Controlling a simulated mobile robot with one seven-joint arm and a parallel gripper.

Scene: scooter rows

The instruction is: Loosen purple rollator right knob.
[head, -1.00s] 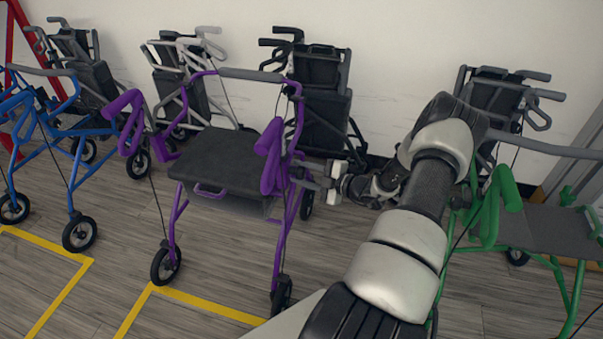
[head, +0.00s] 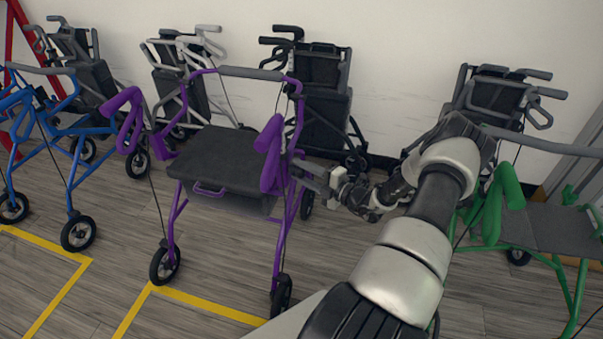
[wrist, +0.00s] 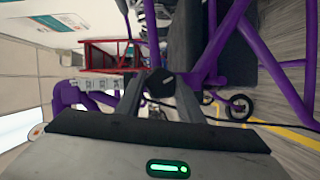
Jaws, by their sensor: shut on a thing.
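The purple rollator (head: 225,160) stands upright in the middle of the head view, with a dark seat and purple armrests. Its right knob (wrist: 160,83) is a round black piece in the middle of the wrist view, between my two fingers. My gripper (wrist: 160,95) is shut on that knob. In the head view my gripper (head: 299,168) reaches the right side of the purple frame from the right, just below the right armrest. The knob is too small and covered to make out there.
A blue rollator (head: 70,125) stands on the left and a green rollator (head: 545,225) on the right, near my arm. Several folded rollators line the back wall. Yellow lines (head: 190,303) mark the floor, which is clear in front.

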